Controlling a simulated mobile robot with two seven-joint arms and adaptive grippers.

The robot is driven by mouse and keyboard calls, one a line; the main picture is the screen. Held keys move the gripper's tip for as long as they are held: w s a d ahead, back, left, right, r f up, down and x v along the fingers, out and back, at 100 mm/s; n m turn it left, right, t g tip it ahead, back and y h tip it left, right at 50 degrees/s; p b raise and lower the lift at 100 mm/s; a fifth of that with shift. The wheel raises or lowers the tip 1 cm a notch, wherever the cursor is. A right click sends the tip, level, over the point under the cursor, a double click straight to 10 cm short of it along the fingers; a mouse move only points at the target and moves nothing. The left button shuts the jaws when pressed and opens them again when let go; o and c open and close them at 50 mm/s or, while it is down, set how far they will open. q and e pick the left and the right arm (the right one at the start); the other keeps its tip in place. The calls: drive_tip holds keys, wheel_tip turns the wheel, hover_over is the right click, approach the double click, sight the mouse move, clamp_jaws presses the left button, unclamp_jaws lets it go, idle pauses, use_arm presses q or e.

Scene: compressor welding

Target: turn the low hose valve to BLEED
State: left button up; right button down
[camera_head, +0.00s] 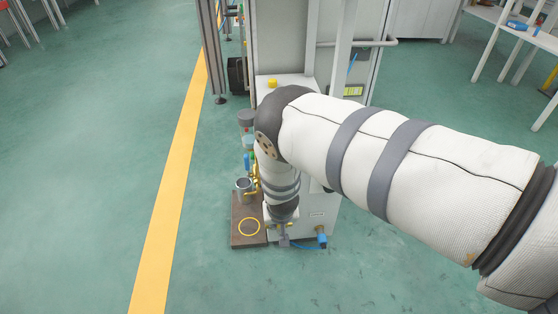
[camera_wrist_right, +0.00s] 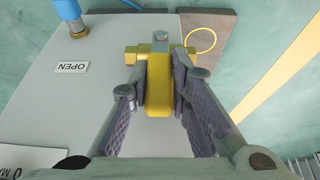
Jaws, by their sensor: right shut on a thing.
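The low hose valve shows in the right wrist view as a brass body (camera_wrist_right: 133,55) with a yellow lever handle (camera_wrist_right: 158,90) on a grey panel. The handle extends from the valve body toward my wrist camera's lower edge. My right gripper (camera_wrist_right: 157,75) has one finger on each side of the handle and is shut on it. An upside-down OPEN label (camera_wrist_right: 71,67) is left of the handle. No BLEED label can be read. In the head view my right arm reaches down to the machine's low front and hides the valve. My left gripper is not in view.
A blue hose (camera_wrist_right: 70,12) with a brass fitting is near the valve. A brown base plate (camera_head: 244,212) carries a yellow ring (camera_head: 249,227) and a metal cup (camera_head: 243,188). The grey cabinet (camera_head: 307,228) stands close behind. Green floor left of it is free.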

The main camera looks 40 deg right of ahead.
drive_tip(key=c, duration=1.5)
unclamp_jaws()
drive_tip(key=v, duration=1.2)
drive_tip(key=shift+w, duration=0.1)
